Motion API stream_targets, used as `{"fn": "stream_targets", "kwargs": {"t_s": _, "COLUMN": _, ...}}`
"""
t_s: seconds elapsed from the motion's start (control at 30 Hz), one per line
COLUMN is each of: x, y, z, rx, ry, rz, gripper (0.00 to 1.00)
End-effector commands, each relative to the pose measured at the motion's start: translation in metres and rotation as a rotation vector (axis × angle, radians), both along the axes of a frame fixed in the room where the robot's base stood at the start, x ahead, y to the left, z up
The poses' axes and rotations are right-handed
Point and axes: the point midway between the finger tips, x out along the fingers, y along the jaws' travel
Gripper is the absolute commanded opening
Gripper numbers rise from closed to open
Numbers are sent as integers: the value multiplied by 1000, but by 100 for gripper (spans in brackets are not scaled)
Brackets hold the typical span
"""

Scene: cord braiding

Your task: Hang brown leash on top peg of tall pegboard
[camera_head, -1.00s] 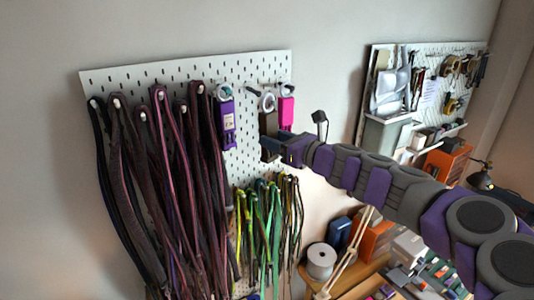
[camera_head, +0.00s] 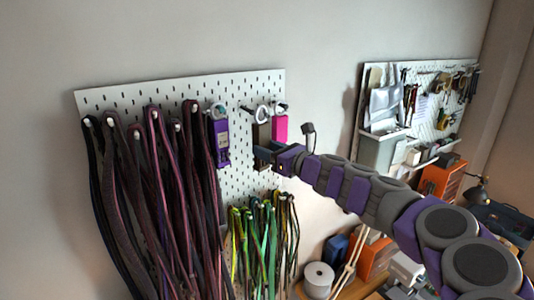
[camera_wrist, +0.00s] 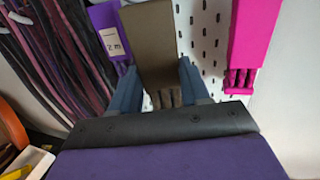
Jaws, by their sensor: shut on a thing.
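The brown leash (camera_wrist: 149,45) is a flat brown strap body held between the two blue fingers of my gripper (camera_wrist: 160,90) in the wrist view. In the head view the brown leash (camera_head: 262,132) hangs upright in front of the tall pegboard (camera_head: 150,92), and my gripper (camera_head: 262,154) is shut on its lower part. A pale ring at the leash's top is at the height of a peg (camera_head: 246,109); I cannot tell whether it is on the peg. The purple leash (camera_head: 218,140) hangs left of it and the pink leash (camera_head: 280,129) right of it.
Long dark maroon cords (camera_head: 150,180) hang at the left of the board. Green and yellow cords (camera_head: 262,235) hang below my gripper. A second pegboard (camera_head: 440,100) with tools is at the right. A white spool (camera_head: 318,278) stands on a table below.

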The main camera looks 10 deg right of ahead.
Motion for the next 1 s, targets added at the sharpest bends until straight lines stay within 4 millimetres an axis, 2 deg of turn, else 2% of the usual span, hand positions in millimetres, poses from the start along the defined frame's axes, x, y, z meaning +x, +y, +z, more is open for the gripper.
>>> {"fn": "stream_targets", "kwargs": {"t_s": 0.33, "x": 18, "y": 14, "z": -3, "rx": -4, "ry": 1, "rz": 2, "gripper": 5}}
{"fn": "stream_targets", "kwargs": {"t_s": 1.0, "x": 52, "y": 22, "z": -5, "rx": -2, "ry": 2, "rz": 2, "gripper": 5}}
